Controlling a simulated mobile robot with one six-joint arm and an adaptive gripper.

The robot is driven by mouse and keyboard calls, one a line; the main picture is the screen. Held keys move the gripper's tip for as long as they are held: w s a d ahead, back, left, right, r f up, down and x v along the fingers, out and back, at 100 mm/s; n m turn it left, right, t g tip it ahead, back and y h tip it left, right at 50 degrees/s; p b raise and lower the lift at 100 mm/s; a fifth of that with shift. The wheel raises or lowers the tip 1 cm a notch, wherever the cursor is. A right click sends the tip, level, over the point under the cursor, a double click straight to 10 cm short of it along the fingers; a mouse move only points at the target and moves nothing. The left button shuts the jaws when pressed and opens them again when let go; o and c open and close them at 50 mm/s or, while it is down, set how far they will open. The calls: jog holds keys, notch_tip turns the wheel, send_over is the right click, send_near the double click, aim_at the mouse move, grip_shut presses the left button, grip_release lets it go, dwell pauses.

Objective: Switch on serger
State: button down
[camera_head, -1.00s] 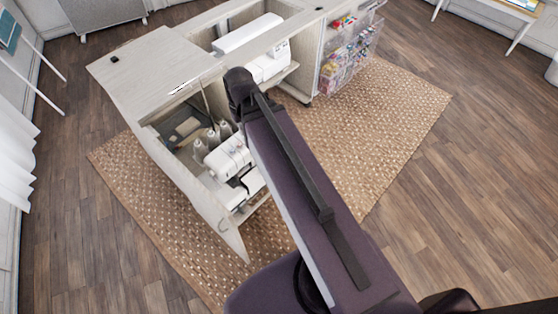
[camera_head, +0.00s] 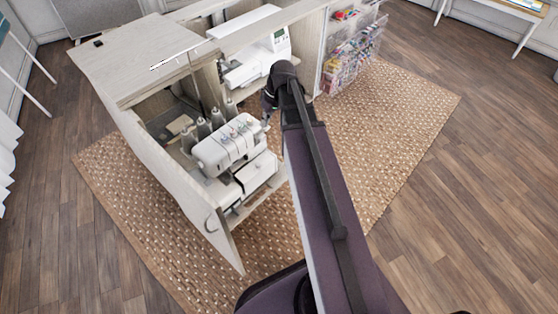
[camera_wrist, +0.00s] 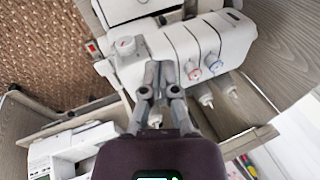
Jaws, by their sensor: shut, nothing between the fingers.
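The serger (camera_head: 222,150) is white, with several thread dials, and sits on the shelf of the open cabinet, with thread cones behind it. In the wrist view the serger (camera_wrist: 190,45) fills the upper middle, with a round white knob (camera_wrist: 126,46) at its end. A small red switch (camera_wrist: 91,46) shows beside that knob, low on the machine's end; its position is too small to read.
The cabinet door panel (camera_head: 215,222) stands open at the front left. A white sewing machine (camera_head: 262,58) sits on a shelf behind my arm, and clear thread racks (camera_head: 350,55) hang further right. The woven rug (camera_head: 400,115) to the right is clear.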

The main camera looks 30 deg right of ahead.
jog(key=w+d+f+n+t+y+b, duration=0.2)
jog(key=w+d+f+y+b, duration=0.1)
jog(key=d+f+b, duration=1.4)
jog(key=shift+w+f+n+b, duration=0.4)
jog(key=shift+w+f+b, duration=0.15)
jog(key=shift+b, duration=0.8)
jog(key=shift+f, duration=0.2)
jog(key=a+f+b, duration=0.4)
jog(key=a+b, duration=0.1)
jog(key=w+a+f+b, duration=0.1)
jog(key=a+f+b, duration=0.1)
jog(key=a+f, duration=0.1)
jog(key=shift+s+a, duration=0.2)
jog(key=shift+a, duration=0.55)
jog(key=shift+s+d+r, duration=0.1)
